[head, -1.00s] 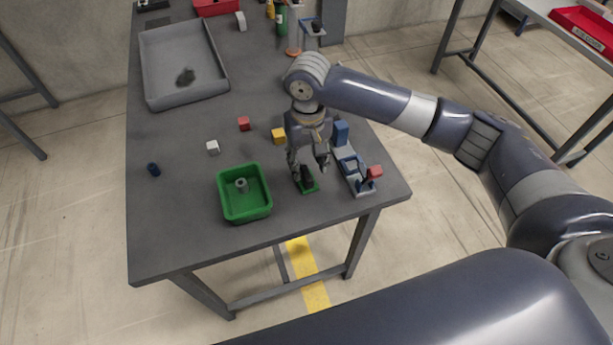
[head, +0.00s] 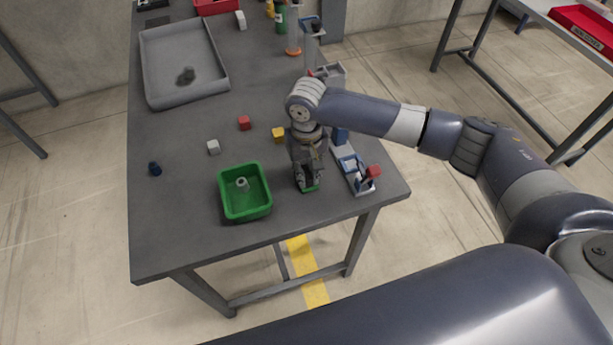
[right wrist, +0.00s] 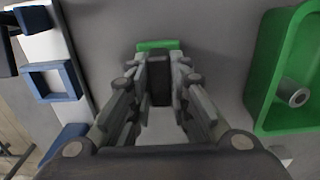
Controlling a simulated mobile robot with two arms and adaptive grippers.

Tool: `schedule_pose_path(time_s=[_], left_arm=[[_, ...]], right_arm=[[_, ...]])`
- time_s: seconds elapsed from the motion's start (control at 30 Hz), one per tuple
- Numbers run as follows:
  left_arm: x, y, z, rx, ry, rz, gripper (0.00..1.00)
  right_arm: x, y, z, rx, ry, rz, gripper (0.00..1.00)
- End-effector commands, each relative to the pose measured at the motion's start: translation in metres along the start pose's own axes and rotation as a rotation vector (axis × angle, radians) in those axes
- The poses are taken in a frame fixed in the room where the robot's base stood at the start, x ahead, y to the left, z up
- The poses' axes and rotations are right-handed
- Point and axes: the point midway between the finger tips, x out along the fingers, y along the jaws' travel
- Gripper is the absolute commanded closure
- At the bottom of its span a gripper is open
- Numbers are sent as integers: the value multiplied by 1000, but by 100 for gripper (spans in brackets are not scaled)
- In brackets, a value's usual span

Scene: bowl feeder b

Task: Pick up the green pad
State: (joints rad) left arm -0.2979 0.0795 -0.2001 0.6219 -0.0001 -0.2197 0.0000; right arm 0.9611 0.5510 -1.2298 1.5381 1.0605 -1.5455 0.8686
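The green pad (head: 311,188) lies on the table near its front edge, right of the green bin. It is a flat green base with a dark upright block on it. In the right wrist view the green edge of the pad (right wrist: 158,45) shows beyond the fingertips. My right gripper (head: 307,180) points down over the pad, its fingers drawn in on both sides of the dark block. In the right wrist view the gripper (right wrist: 159,72) appears shut on that block. The fingers hide most of the pad. My left gripper is not in view.
The green bin (head: 225,199) with a grey ring-like part inside stands close on the left. A blue and white fixture (head: 350,168) with a red block stands close on the right. Yellow, red and white cubes lie behind. A grey tray (head: 150,70) is at the back left.

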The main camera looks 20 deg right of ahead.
Motion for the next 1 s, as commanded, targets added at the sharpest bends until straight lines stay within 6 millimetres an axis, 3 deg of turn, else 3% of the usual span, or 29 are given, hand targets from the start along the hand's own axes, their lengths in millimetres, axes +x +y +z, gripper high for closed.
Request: schedule_pose_path(time_s=[0.33, 0.73, 1.0], left_arm=[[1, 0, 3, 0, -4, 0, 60], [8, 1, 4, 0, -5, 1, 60], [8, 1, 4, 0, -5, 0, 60]], right_arm=[[-7, 0, 0, 1, 1, 0, 100], [-82, 0, -1, 0, 3, -1, 100], [-100, 0, 0, 2, -1, 0, 100]])
